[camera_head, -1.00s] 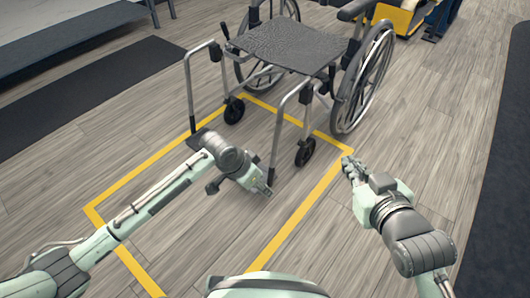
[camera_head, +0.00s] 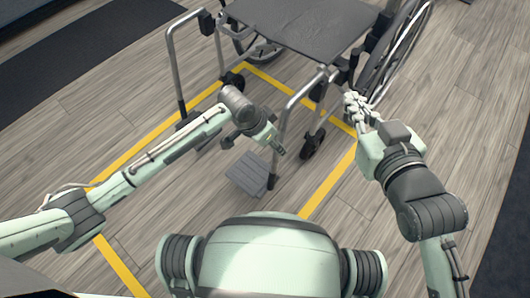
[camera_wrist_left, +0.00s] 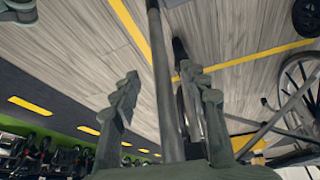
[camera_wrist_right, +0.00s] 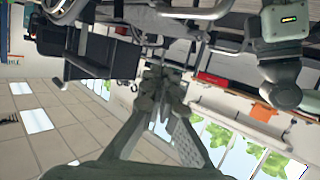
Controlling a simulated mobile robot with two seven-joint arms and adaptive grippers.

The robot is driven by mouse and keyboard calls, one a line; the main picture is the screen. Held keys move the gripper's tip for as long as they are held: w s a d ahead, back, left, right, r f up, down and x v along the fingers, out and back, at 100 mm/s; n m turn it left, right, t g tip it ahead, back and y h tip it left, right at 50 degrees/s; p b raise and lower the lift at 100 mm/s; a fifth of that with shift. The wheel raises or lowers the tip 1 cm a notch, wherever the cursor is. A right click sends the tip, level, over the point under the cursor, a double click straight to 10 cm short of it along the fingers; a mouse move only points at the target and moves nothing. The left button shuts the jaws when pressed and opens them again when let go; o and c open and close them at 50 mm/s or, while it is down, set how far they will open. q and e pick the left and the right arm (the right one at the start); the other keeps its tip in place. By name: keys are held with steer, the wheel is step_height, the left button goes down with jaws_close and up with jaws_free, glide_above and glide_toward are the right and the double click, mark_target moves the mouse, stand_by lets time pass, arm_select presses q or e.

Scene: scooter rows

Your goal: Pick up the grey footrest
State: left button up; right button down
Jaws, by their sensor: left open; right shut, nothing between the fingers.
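A grey footrest plate (camera_head: 248,172) shows low over the floor in the head view, at the foot of the wheelchair's nearer front tube (camera_head: 287,118). A second footrest plate at the other front tube (camera_head: 174,75) is partly hidden by my left arm. My left gripper (camera_head: 277,147) is open, above and right of the nearer plate and close to the tube. In the left wrist view a grey tube (camera_wrist_left: 161,70) runs between its open fingers (camera_wrist_left: 165,95); I cannot tell whether they touch it. My right gripper (camera_head: 353,101) is shut and empty, right of the tube near a wheel.
The wheelchair seat (camera_head: 300,22) and large wheel (camera_head: 398,50) stand at the back. A small caster (camera_head: 313,143) is right of the nearer tube. Yellow floor tape (camera_head: 330,186) frames the area. Open wooden floor lies at the left and right.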

arm_select(q)
steer(key=b+x, duration=0.1)
steer(key=x, duration=0.5)
steer(key=shift+s+a+b, duration=0.1)
steer(key=shift+a+b, duration=0.1)
steer(key=shift+b, duration=0.2)
jaws_close()
arm_select(e)
steer(key=a+r+t+y, duration=0.3)
steer(key=a+r+t, duration=0.1)
steer(key=r, duration=0.5)
steer(key=shift+s+a+r+t, duration=0.15)
steer(key=shift+a+r+t, duration=0.05)
steer(key=shift+t, duration=0.1)
